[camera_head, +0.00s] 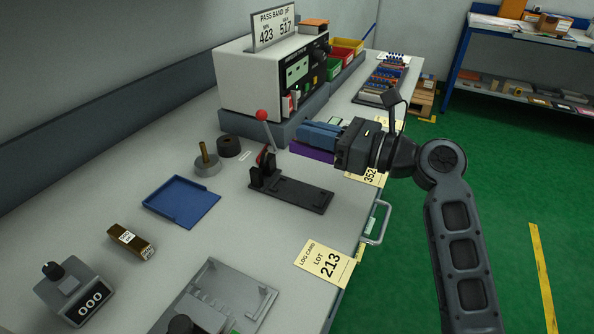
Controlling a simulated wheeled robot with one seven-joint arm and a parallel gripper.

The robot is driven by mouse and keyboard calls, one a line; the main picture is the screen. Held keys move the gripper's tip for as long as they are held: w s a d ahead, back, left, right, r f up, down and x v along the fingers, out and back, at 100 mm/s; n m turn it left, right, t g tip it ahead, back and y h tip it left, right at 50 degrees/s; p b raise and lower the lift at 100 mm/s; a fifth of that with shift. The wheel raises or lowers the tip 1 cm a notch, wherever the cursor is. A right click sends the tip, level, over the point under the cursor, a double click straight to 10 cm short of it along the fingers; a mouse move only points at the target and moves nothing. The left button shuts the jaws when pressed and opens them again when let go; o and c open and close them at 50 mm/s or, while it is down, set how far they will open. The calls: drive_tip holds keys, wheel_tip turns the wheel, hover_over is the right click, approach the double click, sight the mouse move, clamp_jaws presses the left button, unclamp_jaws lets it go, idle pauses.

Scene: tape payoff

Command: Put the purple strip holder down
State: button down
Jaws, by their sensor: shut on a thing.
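The purple strip holder (311,153) shows as a thin purple edge in the head view, under the fingers of my gripper (318,133). My gripper is shut on it, with the fingers pointing left. The holder's upper side is mostly hidden by the fingers. It is near the right side of the bench (225,235), in front of the tester and behind the black lever fixture. I cannot tell whether it touches the bench top or hangs a little above it.
The black lever fixture (305,193) with a red knob stands just nearer than my gripper. The white tester (255,90) stands behind. Bare bench lies between tray and card.

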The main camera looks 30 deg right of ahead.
drive_tip(key=a+f, duration=0.1)
drive_tip(key=s+a+f, duration=0.1)
drive_tip(key=a, duration=0.1)
drive_tip(key=shift+s+a+f, duration=0.15)
drive_tip(key=shift+a+f, duration=0.1)
drive_tip(key=shift+a, duration=0.05)
drive_tip(key=shift+f+b, duration=0.4)
drive_tip(key=shift+f, duration=1.55)
drive_tip(key=c, duration=1.2)
unclamp_jaws()
drive_tip(key=shift+f, duration=0.1)
drive_tip(key=shift+c, duration=0.2)
drive_tip(key=shift+s, duration=0.1)
drive_tip(key=v, duration=1.1)
drive_tip(key=shift+s+d, duration=0.25)
drive_tip(key=shift+s, duration=0.05)
